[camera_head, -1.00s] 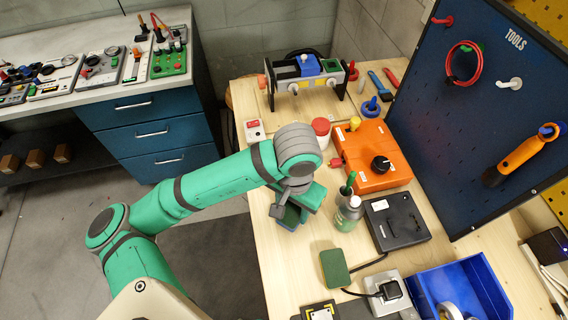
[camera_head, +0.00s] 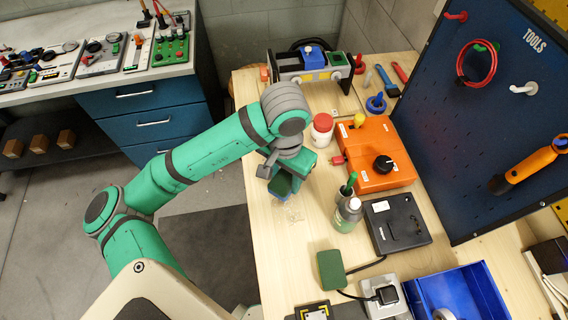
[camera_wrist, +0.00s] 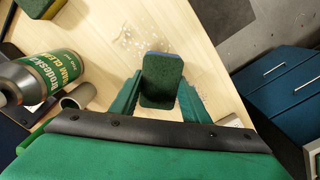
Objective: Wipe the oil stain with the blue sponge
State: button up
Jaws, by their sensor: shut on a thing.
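My gripper (camera_wrist: 160,88) is shut on the blue sponge (camera_wrist: 162,82), which has a dark green pad on top and a blue edge; in the head view the sponge (camera_head: 281,186) hangs below my gripper (camera_head: 290,176). I cannot tell whether the sponge touches the bench. The oil stain shows as clear, shiny droplets on the wood (camera_head: 292,213), just in front of the sponge in the head view. In the wrist view, stain droplets (camera_wrist: 150,38) lie beyond the sponge's far end. Any part under the sponge is hidden.
A spray-type bottle (camera_head: 347,215) and a black device (camera_head: 395,222) stand right of the stain. A green-topped sponge with yellow (camera_head: 332,270) lies nearer the front. An orange box (camera_head: 375,155) and red-lidded jar (camera_head: 321,129) stand behind. The bench's left edge is close.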

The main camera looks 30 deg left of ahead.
aim_at(284, 179)
jog(key=shift+s+a+r, duration=0.1)
jog(key=shift+a+r, duration=0.1)
jog(key=shift+r, duration=2.55)
